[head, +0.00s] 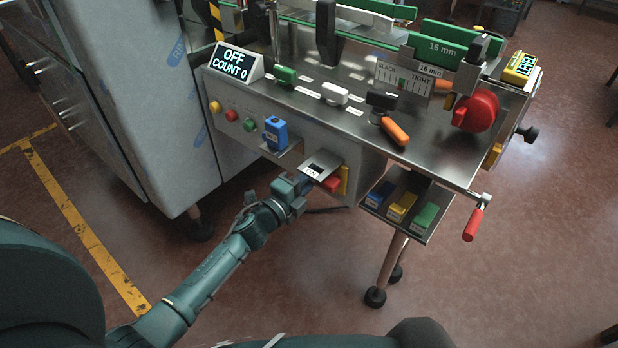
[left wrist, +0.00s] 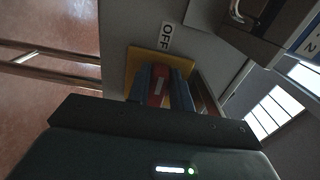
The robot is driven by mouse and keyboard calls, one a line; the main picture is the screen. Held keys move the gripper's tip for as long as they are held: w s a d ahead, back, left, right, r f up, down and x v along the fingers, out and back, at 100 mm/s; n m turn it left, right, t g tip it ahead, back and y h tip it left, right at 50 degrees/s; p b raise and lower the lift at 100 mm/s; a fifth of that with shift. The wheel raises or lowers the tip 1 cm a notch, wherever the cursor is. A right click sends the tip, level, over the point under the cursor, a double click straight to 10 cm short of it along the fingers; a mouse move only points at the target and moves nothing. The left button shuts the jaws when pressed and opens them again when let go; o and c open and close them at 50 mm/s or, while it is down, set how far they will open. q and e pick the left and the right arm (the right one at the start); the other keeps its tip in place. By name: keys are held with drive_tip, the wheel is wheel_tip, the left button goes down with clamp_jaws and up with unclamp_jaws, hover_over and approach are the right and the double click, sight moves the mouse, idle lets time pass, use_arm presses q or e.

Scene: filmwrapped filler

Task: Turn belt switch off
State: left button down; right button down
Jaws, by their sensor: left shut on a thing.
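The belt switch is a red handle (head: 332,184) on a yellow plate (head: 344,180) on the machine's front panel, low under a small metal shelf. In the left wrist view the red handle (left wrist: 157,88) with a white mark sits between my two fingers, in front of the yellow plate (left wrist: 133,62). An OFF label (left wrist: 166,37) is on the panel beside the plate. My left gripper (left wrist: 160,88) is shut on the red handle; the fingers hide part of it. In the head view, my left gripper (head: 304,186) reaches the panel. My right gripper is not in view.
A display (head: 235,64) on the machine reads OFF, COUNT 0. A blue block (head: 275,132) sits on a ledge left of the switch. A tray (head: 421,233) with blue, yellow and green pieces is at right. A red crank handle (head: 473,224) hangs farther right.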

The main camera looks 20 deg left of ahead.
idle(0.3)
use_arm(q)
drive_tip(key=c, duration=1.2)
unclamp_jaws()
drive_tip(key=shift+c, duration=0.2)
drive_tip(key=v, duration=1.3)
drive_tip(key=shift+s, duration=0.15)
